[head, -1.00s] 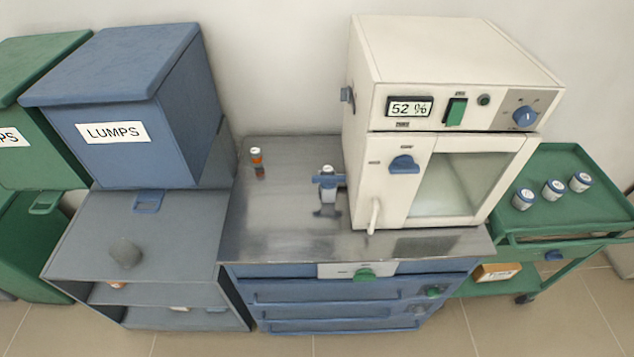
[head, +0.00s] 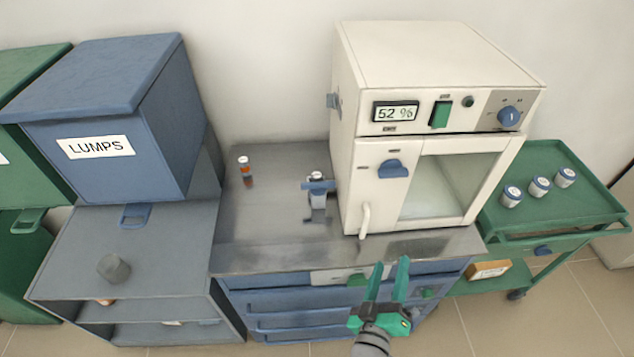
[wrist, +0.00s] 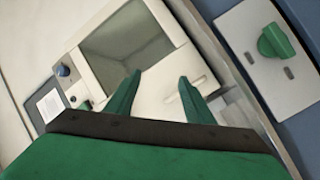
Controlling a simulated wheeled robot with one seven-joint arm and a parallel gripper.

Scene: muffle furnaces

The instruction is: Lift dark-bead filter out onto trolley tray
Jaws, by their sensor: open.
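My gripper (head: 391,272) is open and empty, in front of the blue bench. In the wrist view, its green fingers (wrist: 160,87) stand apart before the white cabinet's window. A small upright piece with a white top and a blue crossbar (head: 318,187) stands on the metal bench top left of the cabinet. No dark beads can be made out, so I cannot tell which thing is the dark-bead filter.
The white cabinet (head: 430,60) reads 52 % and its windowed door is shut. A small orange bottle (head: 245,166) stands on the bench (head: 260,235). A blue LUMPS bin (head: 100,150) and a grey shelf unit (head: 160,245) are left. The tray's front has free room.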

